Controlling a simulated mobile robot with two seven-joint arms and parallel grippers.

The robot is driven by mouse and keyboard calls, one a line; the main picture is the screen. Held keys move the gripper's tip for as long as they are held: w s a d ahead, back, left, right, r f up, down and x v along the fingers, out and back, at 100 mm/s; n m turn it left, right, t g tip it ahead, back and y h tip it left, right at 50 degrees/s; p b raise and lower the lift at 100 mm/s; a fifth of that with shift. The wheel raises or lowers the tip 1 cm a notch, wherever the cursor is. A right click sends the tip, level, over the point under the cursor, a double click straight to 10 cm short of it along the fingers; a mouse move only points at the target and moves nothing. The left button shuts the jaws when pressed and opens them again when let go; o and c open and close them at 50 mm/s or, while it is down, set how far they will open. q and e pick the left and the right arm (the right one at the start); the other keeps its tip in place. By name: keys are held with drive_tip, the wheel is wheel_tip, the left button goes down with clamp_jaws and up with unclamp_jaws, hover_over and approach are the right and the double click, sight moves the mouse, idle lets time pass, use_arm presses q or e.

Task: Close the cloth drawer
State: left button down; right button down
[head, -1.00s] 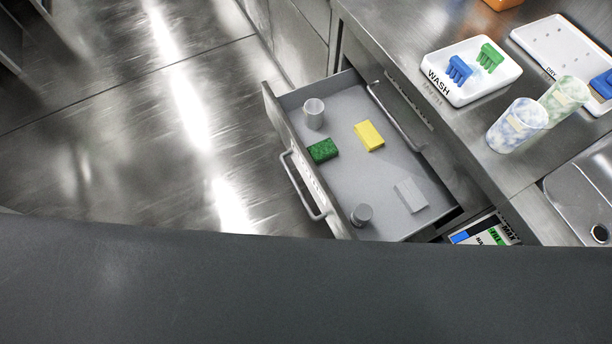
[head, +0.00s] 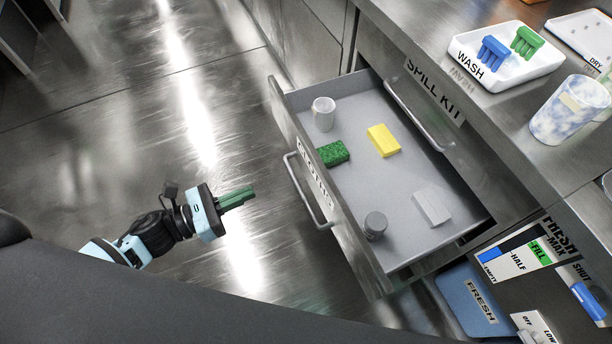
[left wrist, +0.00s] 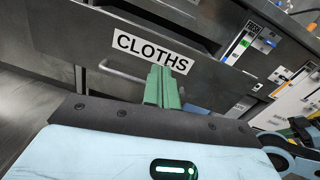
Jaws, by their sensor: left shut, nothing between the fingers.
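The cloth drawer (head: 400,205) stands pulled out from the counter in the head view. Its front, with a bar handle (head: 303,190), faces left, and its "CLOTHS" label shows in the left wrist view (left wrist: 150,52). Inside are a green sponge (head: 333,153), a yellow sponge (head: 383,140), a pale block (head: 432,206), a white cup (head: 323,114) and a grey cylinder (head: 375,225). My left gripper (head: 238,197) is shut and empty, left of the handle and apart from it in the head view. Its green fingers (left wrist: 161,88) point toward the drawer front.
A "SPILL KIT" drawer (head: 435,90) is shut above. The counter holds a white WASH tray (head: 510,70) with blue and green pieces and a marbled cup (head: 567,110). A blue FRESH panel (head: 470,300) lies below right. The floor (head: 120,140) left of the drawer is clear.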

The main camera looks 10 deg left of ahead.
use_arm(q)
drive_tip(key=m, duration=0.2)
approach(315, 165)
drive_tip(key=shift+g+h, duration=0.3)
drive_tip(key=shift+g, duration=0.1)
drive_tip(key=x, duration=0.6)
drive_tip(key=shift+w+d+r+b, duration=0.1)
drive_tip(key=shift+w+d+b, duration=0.1)
drive_tip(key=shift+w+b, duration=0.2)
use_arm(e)
drive_tip(key=shift+s+f, duration=0.15)
drive_tip(key=shift+f, duration=0.25)
use_arm(q)
drive_tip(key=shift+d, duration=0.1)
use_arm(e)
drive_tip(key=shift+w, duration=0.3)
